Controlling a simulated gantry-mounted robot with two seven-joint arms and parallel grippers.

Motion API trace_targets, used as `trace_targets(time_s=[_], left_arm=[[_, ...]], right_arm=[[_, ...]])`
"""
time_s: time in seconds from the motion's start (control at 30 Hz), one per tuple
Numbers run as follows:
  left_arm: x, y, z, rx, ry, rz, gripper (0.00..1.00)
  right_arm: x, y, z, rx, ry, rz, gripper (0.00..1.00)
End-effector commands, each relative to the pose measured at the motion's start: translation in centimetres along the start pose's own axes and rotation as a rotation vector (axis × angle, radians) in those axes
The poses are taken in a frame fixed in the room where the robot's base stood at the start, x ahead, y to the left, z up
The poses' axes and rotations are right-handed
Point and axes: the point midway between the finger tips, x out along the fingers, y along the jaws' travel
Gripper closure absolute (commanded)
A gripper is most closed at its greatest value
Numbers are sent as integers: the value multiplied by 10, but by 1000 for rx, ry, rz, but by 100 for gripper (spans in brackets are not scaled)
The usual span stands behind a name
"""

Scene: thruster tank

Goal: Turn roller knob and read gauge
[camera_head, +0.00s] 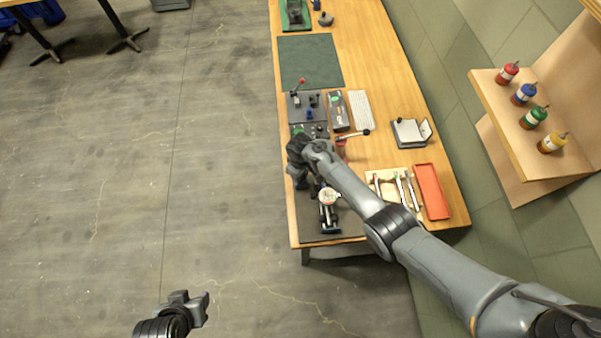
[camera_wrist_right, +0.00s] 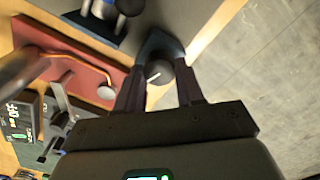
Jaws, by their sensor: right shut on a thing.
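The black roller knob (camera_wrist_right: 159,73) with a white mark line sits between the fingers of my right gripper (camera_wrist_right: 160,92) in the right wrist view. The gripper is shut on it. A dark blue bracket (camera_wrist_right: 161,43) curves around the knob's far side. In the head view my right gripper (camera_head: 298,168) is over the bench's left edge, and the knob is hidden there. The round white gauge (camera_head: 330,196) stands just right of and below that gripper; its reading is too small to make out. My left gripper (camera_head: 193,305) is over the floor, empty, its jaws apart.
The floor (camera_head: 110,180) at left is clear.

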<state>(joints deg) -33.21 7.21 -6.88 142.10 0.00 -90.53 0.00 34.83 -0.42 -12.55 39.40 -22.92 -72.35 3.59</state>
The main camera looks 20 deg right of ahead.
Motion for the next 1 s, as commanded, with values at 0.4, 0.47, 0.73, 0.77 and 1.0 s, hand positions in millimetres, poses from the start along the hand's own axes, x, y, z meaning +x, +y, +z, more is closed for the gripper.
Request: trace_targets(time_s=[0.4, 0.47, 0.73, 0.77, 1.0], left_arm=[[-1, 3, -1, -11, 2, 9, 54], [-1, 3, -1, -11, 2, 9, 54], [3, 2, 0, -7, 1, 6, 54], [3, 2, 1, -6, 1, 5, 54], [9, 0, 3, 1, -1, -1, 54]], right_arm=[[0, 0, 0, -397, 0, 1, 93], [-1, 0, 0, -455, 0, 2, 93], [0, -1, 0, -711, 0, 2, 93], [0, -1, 0, -740, 1, 2, 93], [0, -1, 0, -968, 0, 2, 93]])
